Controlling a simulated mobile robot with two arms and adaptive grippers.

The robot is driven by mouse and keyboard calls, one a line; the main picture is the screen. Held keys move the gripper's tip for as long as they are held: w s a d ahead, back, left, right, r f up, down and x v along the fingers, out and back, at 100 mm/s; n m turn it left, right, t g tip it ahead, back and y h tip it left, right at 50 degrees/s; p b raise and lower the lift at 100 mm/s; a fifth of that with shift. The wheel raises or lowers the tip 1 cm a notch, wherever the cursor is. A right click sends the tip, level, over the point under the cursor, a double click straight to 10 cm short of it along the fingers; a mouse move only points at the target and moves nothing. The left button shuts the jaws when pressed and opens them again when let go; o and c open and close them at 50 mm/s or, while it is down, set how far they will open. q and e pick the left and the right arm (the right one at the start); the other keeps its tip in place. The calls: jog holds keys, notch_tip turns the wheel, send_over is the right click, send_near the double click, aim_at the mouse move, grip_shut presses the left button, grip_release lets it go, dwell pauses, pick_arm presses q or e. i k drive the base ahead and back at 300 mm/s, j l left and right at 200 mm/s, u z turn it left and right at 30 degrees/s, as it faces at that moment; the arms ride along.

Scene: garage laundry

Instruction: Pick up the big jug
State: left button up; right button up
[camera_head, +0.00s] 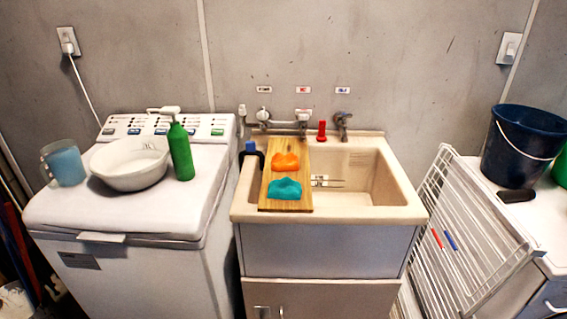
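A jug (66,165) stands upright at the left end of the washing machine top. It looks clear or pale with blue in it, and its handle points left. It is the only jug I can make out. It stands just left of a white basin, and I cannot tell whether the two touch. Neither of my grippers is in view.
On the washing machine (120,221) are the white basin (128,182) and a green pump bottle (181,154). The sink (385,212) holds a wooden board (286,205) with orange (286,162) and teal (284,188) cloths. A drying rack (455,215) and dark bucket (517,160) are right.

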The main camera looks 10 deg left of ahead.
aim_at(63, 158)
jog(key=u, duration=1.7)
jog(key=l+u, duration=0.8)
jog(key=u, duration=0.15)
